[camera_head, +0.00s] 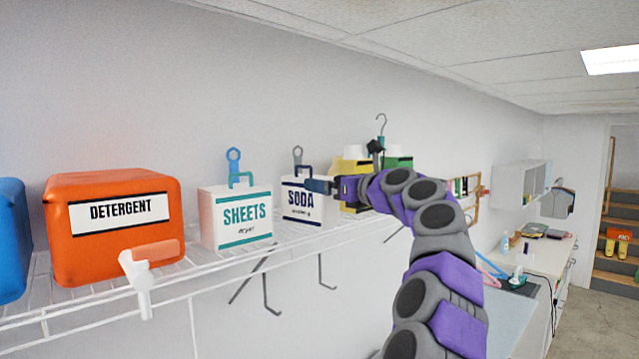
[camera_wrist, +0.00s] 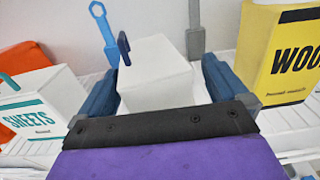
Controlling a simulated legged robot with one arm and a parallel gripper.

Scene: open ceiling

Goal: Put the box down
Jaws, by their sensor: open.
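A white box labelled SODA (camera_head: 302,202) with a dark blue handle stands upright on the white wire shelf (camera_head: 105,292). In the wrist view the same box (camera_wrist: 155,82) sits between the two blue fingers of my gripper (camera_wrist: 160,68). The fingers are open, one on each side of it. In the head view my gripper (camera_head: 322,187) is at the box's right side and overlaps its edge. Whether a finger touches the box I cannot tell.
A white SHEETS box (camera_head: 237,218) with a teal handle stands to the left, then an orange DETERGENT container (camera_head: 118,245) with a tap. A yellow box (camera_wrist: 285,55) stands to the right. Hooks hang below the shelf. A counter (camera_head: 530,250) lies far right.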

